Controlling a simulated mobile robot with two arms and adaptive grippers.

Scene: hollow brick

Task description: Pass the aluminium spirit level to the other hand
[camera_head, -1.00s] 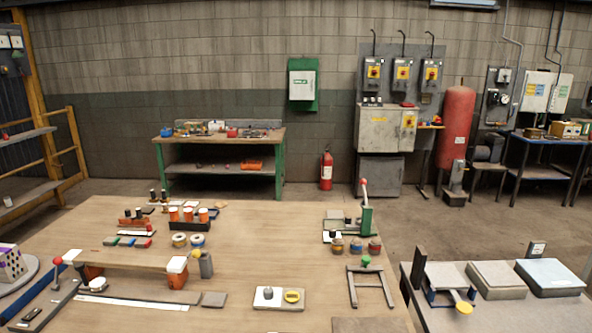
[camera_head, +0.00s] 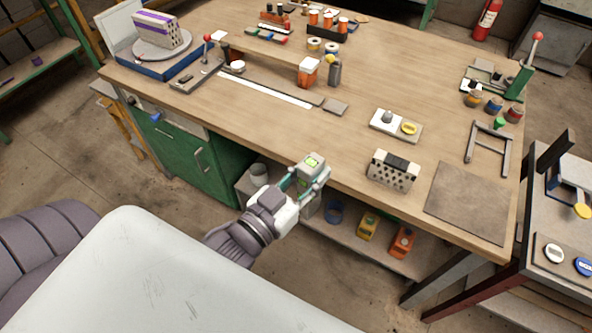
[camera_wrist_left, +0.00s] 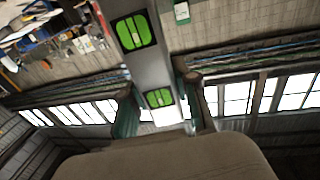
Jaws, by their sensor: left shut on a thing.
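My left gripper (camera_head: 306,180) is shut on the aluminium spirit level (camera_head: 313,161), in front of the bench's front edge. The level is a grey metal bar, seen nearly end-on in the head view, with a green vial near its top. In the left wrist view the level (camera_wrist_left: 132,63) runs up between the fingers, and two bright green windows show on it. Its lower part is partly hidden by the gripper in the head view. My right gripper is not in view.
A lower shelf (camera_head: 345,225) holds yellow and orange items. A side table (camera_head: 570,235) stands right.

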